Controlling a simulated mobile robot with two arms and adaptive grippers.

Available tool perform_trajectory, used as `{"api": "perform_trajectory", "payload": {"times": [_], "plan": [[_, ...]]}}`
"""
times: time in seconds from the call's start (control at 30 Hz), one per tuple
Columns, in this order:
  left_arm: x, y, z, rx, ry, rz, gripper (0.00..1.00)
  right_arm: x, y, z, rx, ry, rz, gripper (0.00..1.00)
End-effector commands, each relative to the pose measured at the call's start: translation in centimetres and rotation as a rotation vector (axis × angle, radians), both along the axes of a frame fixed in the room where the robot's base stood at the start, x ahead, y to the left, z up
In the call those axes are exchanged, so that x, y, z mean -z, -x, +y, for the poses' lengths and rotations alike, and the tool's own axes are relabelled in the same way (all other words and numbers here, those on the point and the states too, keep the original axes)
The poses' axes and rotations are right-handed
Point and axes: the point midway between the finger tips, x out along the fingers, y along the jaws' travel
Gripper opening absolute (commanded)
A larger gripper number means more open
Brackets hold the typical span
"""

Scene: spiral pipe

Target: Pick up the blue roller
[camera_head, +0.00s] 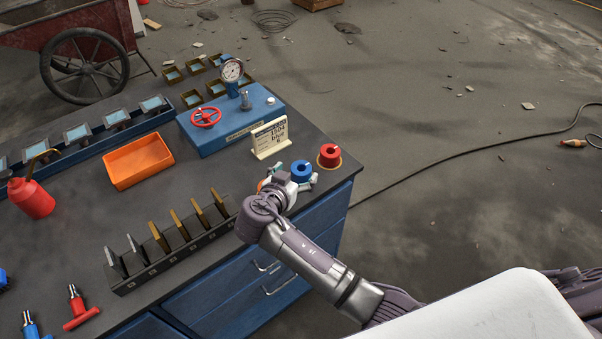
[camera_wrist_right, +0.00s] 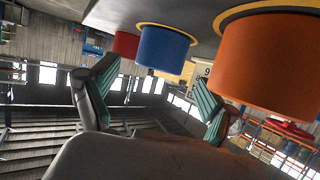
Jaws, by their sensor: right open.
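The blue roller (camera_head: 301,169) stands on the bench near its right end, just beyond my right gripper (camera_head: 291,181). In the right wrist view the blue roller (camera_wrist_right: 163,48) appears between the two spread fingers of my right gripper (camera_wrist_right: 153,80). The fingers are open and hold nothing. I cannot tell whether either finger touches the roller. My left gripper is not in view.
A red roller (camera_head: 329,154) stands right of the blue one. An orange roller (camera_wrist_right: 275,60) is close to one finger, mostly hidden in the head view. A small sign (camera_head: 269,139) and a blue gauge box (camera_head: 232,127) stand behind. A slotted rack (camera_head: 172,250) lies left.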

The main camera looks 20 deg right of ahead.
Motion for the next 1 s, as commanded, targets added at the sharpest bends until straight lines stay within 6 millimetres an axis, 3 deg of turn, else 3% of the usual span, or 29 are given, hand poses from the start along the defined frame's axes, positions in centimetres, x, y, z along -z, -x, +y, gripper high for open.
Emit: {"api": "perform_trajectory", "payload": {"times": [0.2,0.5,0.93,1.0], "plan": [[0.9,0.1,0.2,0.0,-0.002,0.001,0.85,1.2,-2.1,-2.0,0.001,0.002,-0.001,0.86],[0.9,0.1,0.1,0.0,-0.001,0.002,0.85,1.3,-2.3,-2.2,0.0,0.0,0.001,0.86],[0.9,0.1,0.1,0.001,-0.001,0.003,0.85,1.3,-2.3,-2.2,0.0,0.0,0.001,0.14],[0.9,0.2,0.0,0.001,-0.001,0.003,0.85,1.2,-2.3,-2.2,-0.001,0.0,0.0,0.12]]}}
